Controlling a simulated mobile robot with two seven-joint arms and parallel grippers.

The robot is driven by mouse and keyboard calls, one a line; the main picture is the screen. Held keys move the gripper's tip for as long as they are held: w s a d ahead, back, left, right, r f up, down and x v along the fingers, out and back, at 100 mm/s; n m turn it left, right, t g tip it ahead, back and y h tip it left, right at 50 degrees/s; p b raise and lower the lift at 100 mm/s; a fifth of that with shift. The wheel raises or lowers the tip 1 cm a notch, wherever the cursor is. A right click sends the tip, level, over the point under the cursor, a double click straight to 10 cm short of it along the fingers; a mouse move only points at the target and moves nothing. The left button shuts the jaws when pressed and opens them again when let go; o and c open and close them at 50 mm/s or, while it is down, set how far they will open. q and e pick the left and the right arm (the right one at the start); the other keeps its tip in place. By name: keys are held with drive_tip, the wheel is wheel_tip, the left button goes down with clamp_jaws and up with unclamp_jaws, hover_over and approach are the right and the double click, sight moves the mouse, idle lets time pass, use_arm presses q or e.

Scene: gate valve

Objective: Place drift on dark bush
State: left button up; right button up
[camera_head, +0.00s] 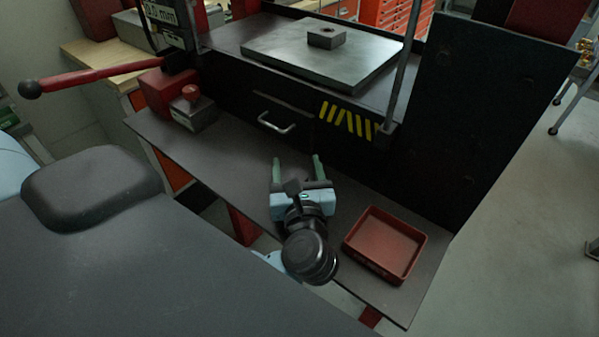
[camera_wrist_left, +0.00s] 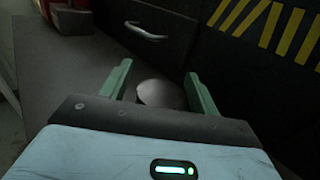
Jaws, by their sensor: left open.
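My left gripper (camera_head: 301,168) is open above the dark shelf, with its two green fingers apart and pointing toward the press front. In the left wrist view the fingers (camera_wrist_left: 158,85) show with a round grey disc-like top (camera_wrist_left: 161,94) between them, apart from both fingers. It may be the drift, but its height is hidden and I cannot pick it out in the head view. A dark square block with a round hole (camera_head: 327,37), possibly the dark bush, sits on the grey plate (camera_head: 290,60) of the press. My right gripper is not in view.
A red tray (camera_head: 385,245) stands on the shelf right of the gripper. A red-and-grey block (camera_head: 192,108) sits at the shelf's left end, below a red lever (camera_head: 95,76). The press's dark side plate (camera_head: 490,110) rises at the right. A drawer handle (camera_head: 276,124) juts out.

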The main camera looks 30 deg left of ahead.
use_arm(q)
drive_tip(key=shift+s+d, duration=0.15)
drive_tip(key=shift+s, duration=0.15)
drive_tip(key=shift+c, duration=0.2)
drive_tip(key=shift+s+r, duration=0.1)
drive_tip(key=shift+c, duration=1.3)
clamp_jaws()
wheel_tip(320, 180, up, 10)
drive_tip(key=shift+w+d+f+m+t+h, duration=0.1)
drive_tip(key=shift+w+f+m+t+h, duration=0.2)
drive_tip(key=shift+f+m+h, duration=0.1)
drive_tip(key=d+f+m+t+h, duration=0.1)
drive_tip(key=f+m+h, duration=0.1)
drive_tip(key=h, duration=0.1)
drive_tip(key=d+f+m+t+h, duration=0.1)
drive_tip(key=d+f+m+h, duration=0.1)
drive_tip(key=h, duration=0.1)
drive_tip(key=d+f+m+t+h, duration=0.1)
drive_tip(key=f+m+h, duration=0.1)
drive_tip(key=h, duration=0.2)
drive_tip(key=shift+s+d+f+m+t, duration=0.2)
drive_tip(key=shift+s+f+m+t, duration=0.1)
drive_tip(key=shift+s+m, duration=0.1)
drive_tip(key=shift+s+d+f+h, duration=0.1)
drive_tip(key=shift+d+h, duration=0.15)
drive_tip(key=shift+h, duration=0.15)
